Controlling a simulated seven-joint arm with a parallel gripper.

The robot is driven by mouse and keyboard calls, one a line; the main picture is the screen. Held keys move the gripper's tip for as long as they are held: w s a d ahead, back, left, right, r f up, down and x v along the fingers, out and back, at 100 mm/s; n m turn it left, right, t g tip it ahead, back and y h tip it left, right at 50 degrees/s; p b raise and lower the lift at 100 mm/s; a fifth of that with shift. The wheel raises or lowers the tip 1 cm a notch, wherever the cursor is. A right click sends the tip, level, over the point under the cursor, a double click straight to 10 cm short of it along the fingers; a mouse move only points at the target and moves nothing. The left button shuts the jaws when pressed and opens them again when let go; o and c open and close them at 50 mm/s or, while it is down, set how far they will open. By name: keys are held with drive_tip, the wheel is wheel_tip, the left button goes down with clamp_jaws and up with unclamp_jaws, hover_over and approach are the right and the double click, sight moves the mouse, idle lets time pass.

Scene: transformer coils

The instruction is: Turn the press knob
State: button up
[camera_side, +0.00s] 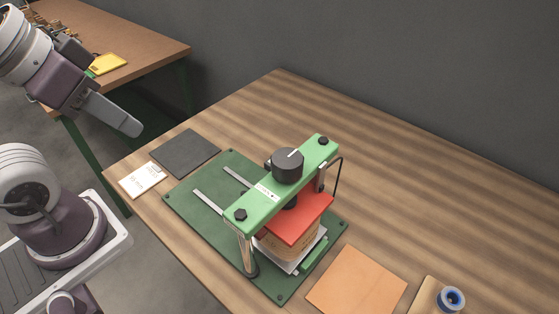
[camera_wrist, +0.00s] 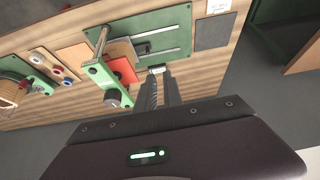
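The press knob (camera_side: 287,166) is a round black knob with a white mark line on top of the press's green crossbar (camera_side: 262,200). In the wrist view the knob (camera_wrist: 112,98) shows left of my fingers. Under the crossbar is a red plate (camera_side: 298,222) over a tan coil stack (camera_side: 285,250), partly hidden by the bar. My gripper (camera_side: 130,125) is up at the upper left in the side view, well apart from the knob. In the wrist view its two fingers (camera_wrist: 160,88) stand a little apart with nothing between them.
The press stands on a green base plate (camera_side: 195,211) with two metal rails. A dark grey mat (camera_side: 185,153) and a white card (camera_side: 142,180) lie left of it. An orange sheet (camera_side: 357,282) and a blue tape roll (camera_side: 451,299) lie right. The table behind the press is clear.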

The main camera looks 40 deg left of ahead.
drive_tip(key=o, duration=0.7)
drive_tip(key=w+n, duration=0.1)
drive_tip(key=w+d+r+n+g, duration=0.1)
drive_tip(key=w, duration=0.1)
drive_tip(key=w+d+r+n, duration=0.1)
drive_tip(key=n, duration=0.1)
drive_tip(key=shift+w+d+r, duration=0.2)
drive_tip(key=o, duration=0.4)
drive_tip(key=w+d+n+g, duration=0.2)
drive_tip(key=w+d+n, duration=0.4)
drive_tip(key=shift+w+d+r+n+g, duration=0.15)
drive_tip(key=shift+w+d+n+g, duration=0.05)
drive_tip(key=shift+w+n+g, duration=0.1)
drive_tip(key=n+g, duration=0.2)
drive_tip(key=n, duration=0.5)
hover_over(287, 158)
wheel_tip(287, 158, down, 4)
drive_tip(key=shift+r, duration=0.2)
wheel_tip(287, 158, down, 6)
drive_tip(key=shift+r, duration=0.1)
drive_tip(key=shift+f, duration=0.55)
drive_tip(key=c, duration=1.4)
